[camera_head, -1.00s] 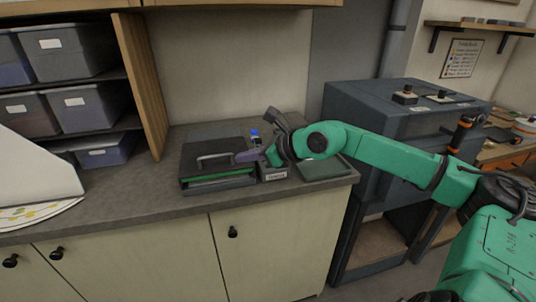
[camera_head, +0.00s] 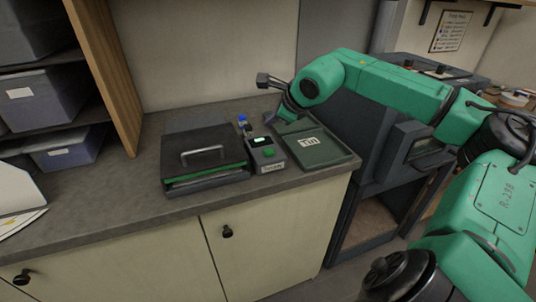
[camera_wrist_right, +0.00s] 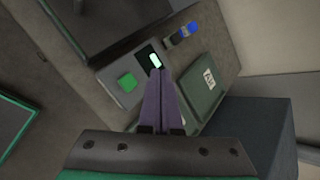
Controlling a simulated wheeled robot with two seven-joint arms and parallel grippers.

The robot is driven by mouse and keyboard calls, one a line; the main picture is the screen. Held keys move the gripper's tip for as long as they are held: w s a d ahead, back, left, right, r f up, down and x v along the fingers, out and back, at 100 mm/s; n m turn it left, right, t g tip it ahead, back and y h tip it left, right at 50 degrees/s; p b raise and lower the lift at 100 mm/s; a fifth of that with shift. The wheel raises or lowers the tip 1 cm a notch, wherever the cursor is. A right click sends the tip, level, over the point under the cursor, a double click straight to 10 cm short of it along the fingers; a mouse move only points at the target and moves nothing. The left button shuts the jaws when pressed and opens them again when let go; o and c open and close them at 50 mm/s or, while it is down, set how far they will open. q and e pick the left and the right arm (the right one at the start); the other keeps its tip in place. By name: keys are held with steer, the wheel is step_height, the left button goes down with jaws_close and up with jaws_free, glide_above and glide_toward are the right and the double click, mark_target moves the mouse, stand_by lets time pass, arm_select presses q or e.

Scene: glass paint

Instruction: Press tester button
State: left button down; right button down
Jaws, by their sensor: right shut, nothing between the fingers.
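The tester (camera_head: 272,166) is a small grey box on the counter with a green button (camera_head: 268,153) on top and a small lit pale-green screen (camera_head: 262,141) behind it. In the right wrist view the button (camera_wrist_right: 127,81) is left of the fingertips, and the screen (camera_wrist_right: 155,61) is just beyond them. My right gripper (camera_head: 271,123) is shut and empty, behind the tester and apart from the button. Its purple fingers (camera_wrist_right: 160,75) are together in the wrist view. My left gripper is not in view.
A dark case with a handle (camera_head: 201,154) stands left of the tester. A green tray labelled TIN (camera_head: 334,158) lies to its right. Grey bins (camera_head: 67,150) fill the left shelf. The front counter strip is clear.

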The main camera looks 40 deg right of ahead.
steer(key=b, duration=0.4)
glide_above(268, 149)
steer(key=s, duration=0.2)
step_height(268, 149, down, 6)
steer(key=shift+a+r, duration=0.1)
steer(key=shift+a, duration=0.05)
steer(key=shift+w+f+b, duration=0.1)
steer(key=shift+f+b, duration=0.45)
steer(key=shift+r, duration=0.1)
stand_by(0.7)
steer(key=shift+f+b, duration=0.45)
steer(key=shift+f+b, duration=0.55)
steer(key=shift+b, duration=0.05)
stand_by(0.4)
stand_by(0.4)
steer(key=shift+r+p, duration=0.75)
steer(key=shift+r, duration=0.25)
